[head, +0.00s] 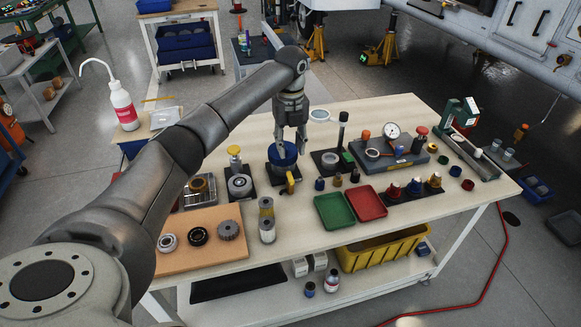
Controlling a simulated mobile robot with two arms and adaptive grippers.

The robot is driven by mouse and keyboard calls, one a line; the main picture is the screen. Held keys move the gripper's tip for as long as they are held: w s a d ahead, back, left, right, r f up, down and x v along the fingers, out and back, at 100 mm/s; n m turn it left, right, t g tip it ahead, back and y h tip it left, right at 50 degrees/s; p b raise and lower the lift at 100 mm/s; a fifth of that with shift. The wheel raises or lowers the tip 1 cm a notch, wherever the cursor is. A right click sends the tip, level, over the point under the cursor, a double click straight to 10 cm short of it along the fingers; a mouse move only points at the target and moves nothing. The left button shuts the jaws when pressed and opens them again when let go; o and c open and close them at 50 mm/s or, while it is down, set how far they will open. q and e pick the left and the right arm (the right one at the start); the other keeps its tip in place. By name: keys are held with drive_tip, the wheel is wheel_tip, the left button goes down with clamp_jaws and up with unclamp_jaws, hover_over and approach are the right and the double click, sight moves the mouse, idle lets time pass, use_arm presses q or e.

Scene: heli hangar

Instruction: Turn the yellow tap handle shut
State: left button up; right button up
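The yellow tap handle (290,181) stands at the front of a round blue-topped unit (283,155) on a black base, near the middle of the workbench. My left gripper (290,146) points down over the blue top, behind the yellow handle in the picture. Its two fingers look spread apart, with nothing clearly held between them. I cannot tell whether a fingertip touches the blue top. The gripper stands clear of the yellow handle. My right gripper is out of view.
A yellow-knobbed fixture (235,157) stands left of the unit, and a black stand with a tall post (341,130) stands right. Green (334,226) and red (382,216) trays lie at front right. A wooden board (200,254) with bearings lies at front left.

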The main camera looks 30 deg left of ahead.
sight(290, 176)
use_arm(q)
wheel_tip(290, 176, down, 9)
drive_tip(key=shift+s+r, duration=0.1)
drive_tip(key=shift+s, duration=0.05)
drive_tip(key=shift+d+f, duration=0.1)
drive_tip(key=shift+f, duration=0.75)
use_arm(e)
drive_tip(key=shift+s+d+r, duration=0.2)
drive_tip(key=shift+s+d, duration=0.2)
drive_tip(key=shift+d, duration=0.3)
use_arm(q)
drive_tip(key=shift+c, duration=0.3)
drive_tip(key=shift+p, duration=0.3)
clamp_jaws()
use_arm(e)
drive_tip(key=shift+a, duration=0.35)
